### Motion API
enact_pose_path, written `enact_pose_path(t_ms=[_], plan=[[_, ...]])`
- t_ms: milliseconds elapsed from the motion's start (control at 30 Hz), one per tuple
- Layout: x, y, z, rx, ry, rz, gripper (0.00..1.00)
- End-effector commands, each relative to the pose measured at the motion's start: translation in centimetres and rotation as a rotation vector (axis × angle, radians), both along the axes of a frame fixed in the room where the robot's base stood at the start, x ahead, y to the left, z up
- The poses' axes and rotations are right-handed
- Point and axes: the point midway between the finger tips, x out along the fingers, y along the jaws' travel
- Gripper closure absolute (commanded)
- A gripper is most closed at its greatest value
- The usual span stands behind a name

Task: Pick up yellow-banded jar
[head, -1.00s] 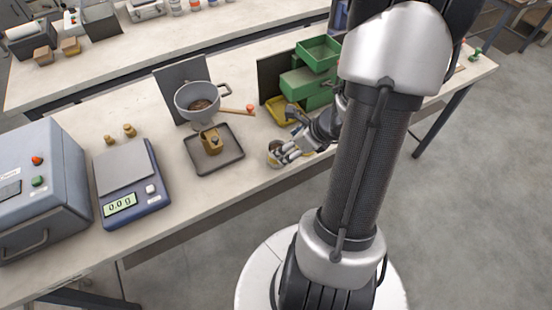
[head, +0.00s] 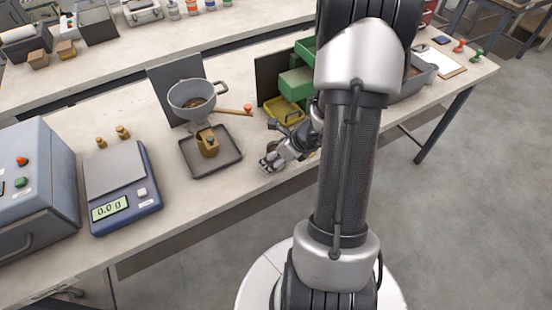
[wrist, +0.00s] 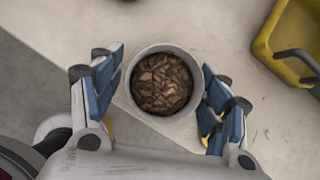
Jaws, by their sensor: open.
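The jar (wrist: 163,48) shows from above in the wrist view as a round pale-grey rim full of brown chips. It stands upright between the two fingers of my gripper (wrist: 158,96), with a gap on the left and a narrower one on the right. The fingers are open, with blue pads facing the jar. The jar's yellow band cannot be made out. In the head view my gripper (head: 272,162) is low over the bench's front part, right of the dark tray, and hides most or all of the jar.
Left of my gripper are a dark tray (head: 229,163) with a small brown block and a grey pan (head: 190,104). A yellow bin (head: 284,112) lies just behind; it also shows in the wrist view (wrist: 265,45). The bench's front edge is close by.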

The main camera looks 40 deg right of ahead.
Motion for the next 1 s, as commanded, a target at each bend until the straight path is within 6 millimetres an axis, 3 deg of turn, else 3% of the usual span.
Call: enact_pose_path(t_ms=[67,900,1000], plan=[[-0.01,-0.02,0.05,0.000,0.000,0.000,0.31],[-0.04,-0.03,0.05,0.000,0.000,0.000,0.87],[-0.01,-0.04,0.08,-0.001,-0.001,-0.001,0.88]])
